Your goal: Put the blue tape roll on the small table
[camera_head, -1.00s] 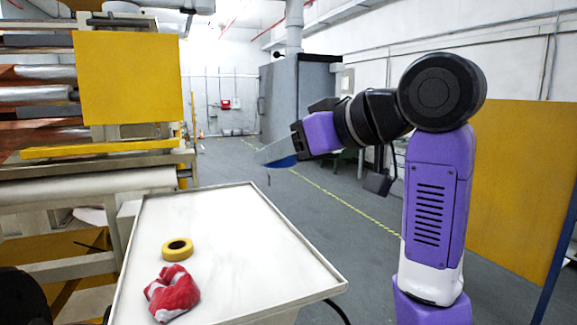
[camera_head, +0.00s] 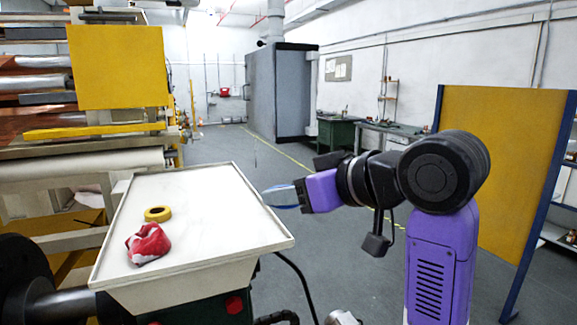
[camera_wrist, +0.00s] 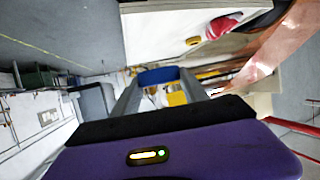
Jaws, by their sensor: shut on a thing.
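My gripper (camera_head: 281,197) is shut on the blue tape roll (camera_wrist: 159,75), which sits between the two fingertips in the wrist view. In the head view the roll shows only as a thin blue edge at the fingers and is hard to make out. The small table (camera_head: 205,190) has a white top with a raised rim and stands left of my gripper. My gripper is near the table's right edge in the picture, held in the air. The table top also shows in the wrist view (camera_wrist: 160,35), beyond the roll.
A yellow tape roll (camera_head: 156,219) and a crumpled red and white cloth (camera_head: 148,246) lie on the table's left part. The right and far parts are bare. A foil machine (camera_head: 110,120) stands behind left. A yellow panel (camera_head: 500,180) stands at right.

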